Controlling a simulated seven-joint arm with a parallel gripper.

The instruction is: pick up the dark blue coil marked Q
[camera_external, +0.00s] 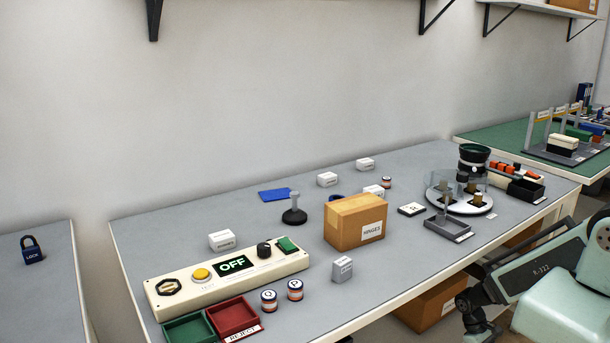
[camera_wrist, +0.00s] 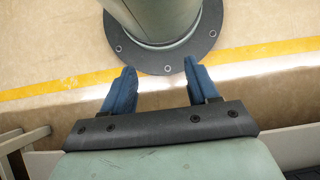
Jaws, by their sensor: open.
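Two small dark blue coils with white and copper bands stand upright at the front of the bench in the external view, right of the red tray. The left coil (camera_external: 269,301) has a round letter on top that looks like Q. The right coil (camera_external: 295,290) seems marked P. A third small banded coil (camera_external: 386,182) stands farther back; its mark is too small to read. My gripper (camera_wrist: 159,68) is open and empty in the wrist view, its blue fingers apart above the floor near my base. No coil shows in the wrist view.
A control box (camera_external: 228,276) reading OFF lies behind the green tray (camera_external: 188,330) and red REJECT tray (camera_external: 233,317). A bowl feeder (camera_external: 473,157) stands at right.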

